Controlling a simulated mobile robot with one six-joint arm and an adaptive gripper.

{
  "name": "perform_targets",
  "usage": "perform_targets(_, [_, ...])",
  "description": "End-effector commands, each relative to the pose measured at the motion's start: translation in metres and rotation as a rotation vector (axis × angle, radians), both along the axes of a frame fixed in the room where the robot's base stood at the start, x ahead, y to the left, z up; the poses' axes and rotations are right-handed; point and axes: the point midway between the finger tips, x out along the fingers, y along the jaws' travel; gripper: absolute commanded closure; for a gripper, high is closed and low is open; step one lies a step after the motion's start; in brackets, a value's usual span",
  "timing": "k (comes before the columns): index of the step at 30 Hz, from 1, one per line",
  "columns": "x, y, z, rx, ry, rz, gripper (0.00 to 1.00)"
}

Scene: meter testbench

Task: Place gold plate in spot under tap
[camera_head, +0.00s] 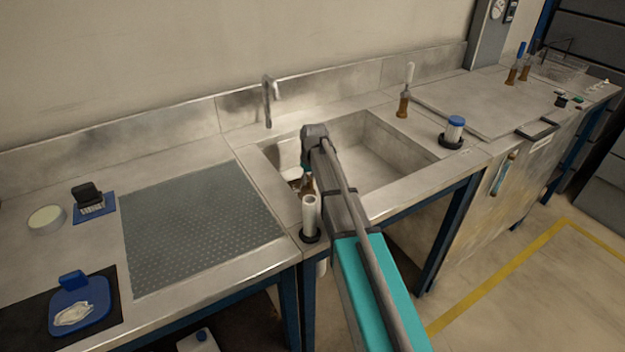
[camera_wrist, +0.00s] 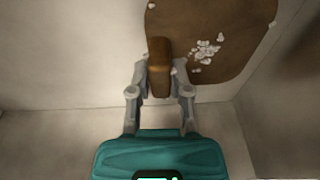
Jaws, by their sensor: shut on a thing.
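The gold plate (camera_wrist: 225,35) looks brown-gold in the wrist view, with white crumbs scattered on it and an upright tab (camera_wrist: 159,60) at its edge. My gripper (camera_wrist: 160,75) is shut on this tab, one finger on each side. Pale walls surround the plate. In the head view my arm reaches into the left part of the sink (camera_head: 385,160). My gripper and the plate are mostly hidden there. The tap (camera_head: 268,98) stands behind the sink's left rear. I cannot tell whether the plate touches the sink floor.
A white cylinder in a black holder (camera_head: 310,218) stands at the sink's front left corner.

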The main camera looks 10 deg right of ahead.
Motion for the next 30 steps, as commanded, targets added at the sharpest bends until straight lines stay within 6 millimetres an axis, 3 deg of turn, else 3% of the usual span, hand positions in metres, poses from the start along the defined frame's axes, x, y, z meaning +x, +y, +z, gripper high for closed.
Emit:
perform_targets(6, [0.0000,-0.0001,-0.0034,0.001,0.000,0.000,1.00])
perform_targets(7, [0.0001,-0.0002,-0.0025,0.000,0.000,0.000,0.69])
perform_targets(12, [-0.0001,-0.0003,-0.0023,0.000,0.000,0.000,0.40])
perform_targets(30, [-0.0004,-0.0009,0.0041,0.000,0.000,-0.001,0.40])
